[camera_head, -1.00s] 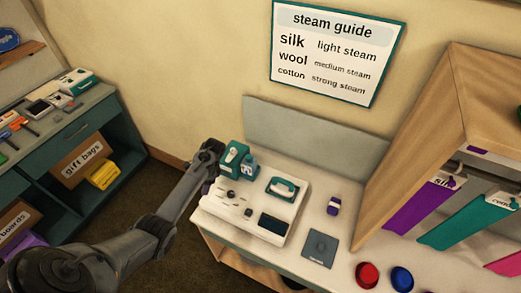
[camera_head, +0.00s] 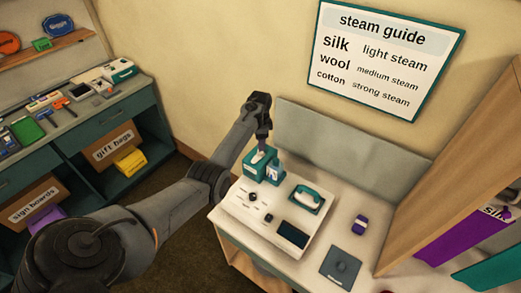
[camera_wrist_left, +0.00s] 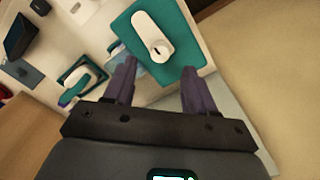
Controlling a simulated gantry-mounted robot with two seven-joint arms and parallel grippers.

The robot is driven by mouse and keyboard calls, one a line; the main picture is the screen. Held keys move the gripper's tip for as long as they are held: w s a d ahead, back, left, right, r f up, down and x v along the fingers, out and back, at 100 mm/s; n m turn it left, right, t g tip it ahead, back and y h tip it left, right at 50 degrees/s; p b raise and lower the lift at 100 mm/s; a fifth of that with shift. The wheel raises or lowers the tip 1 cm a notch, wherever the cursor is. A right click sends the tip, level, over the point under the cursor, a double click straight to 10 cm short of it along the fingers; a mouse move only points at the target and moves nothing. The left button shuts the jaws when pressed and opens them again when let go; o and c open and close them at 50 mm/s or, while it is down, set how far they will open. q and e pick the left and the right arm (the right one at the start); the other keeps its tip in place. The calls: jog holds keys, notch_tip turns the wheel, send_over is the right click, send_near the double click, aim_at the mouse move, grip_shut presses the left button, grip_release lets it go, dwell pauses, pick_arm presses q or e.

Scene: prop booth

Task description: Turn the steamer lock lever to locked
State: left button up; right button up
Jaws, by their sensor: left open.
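The white lock lever (camera_wrist_left: 150,35) is mounted on a teal plate (camera_wrist_left: 178,50) in the left wrist view. It is an elongated tab with a rounded pivot end and a dark mark. In the head view the lever (camera_head: 258,157) is small, on the teal box at the back left of the white steamer unit (camera_head: 262,217). My left gripper (camera_wrist_left: 158,68) is open, its purple fingers pointing toward the plate, with the lever's pivot end ahead of the gap. Nothing is between the fingers. In the head view the gripper (camera_head: 262,144) is just above the teal box. My right gripper is not in view.
On the steamer unit are dark knobs, a dark display (camera_head: 292,234) and a teal-and-white steam head (camera_head: 305,199). A purple-and-white item (camera_head: 359,225) and a grey pad (camera_head: 341,267) lie to the right. A grey back panel (camera_head: 330,148) stands behind.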

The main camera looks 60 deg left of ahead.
aim_at(258, 156)
pick_arm(q)
jog(key=shift+f+b, duration=0.35)
jog(key=shift+f, duration=2.4)
jog(key=shift+c, duration=0.4)
grip_shut()
